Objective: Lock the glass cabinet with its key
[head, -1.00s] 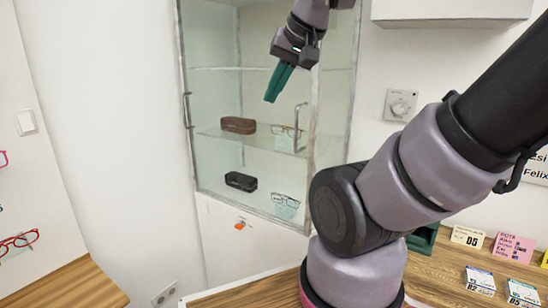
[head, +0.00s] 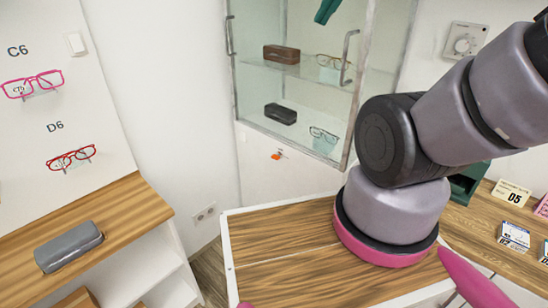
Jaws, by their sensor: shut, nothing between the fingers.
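The glass cabinet (head: 250,90) stands against the back wall in the head view, with glasses and cases on its shelves. It has a metal handle (head: 230,36) at its left edge and another handle (head: 349,57) near its right post. I cannot tell whether its glass is fully closed. A small orange item (head: 278,155), possibly the key, shows against the white panel below the glass; its shape is too small to make out.
At left, a wooden ledge (head: 130,205) holds a grey case (head: 68,247). A green box (head: 468,182) and price cards (head: 511,193) are at right. A thermostat (head: 465,40) is on the wall.

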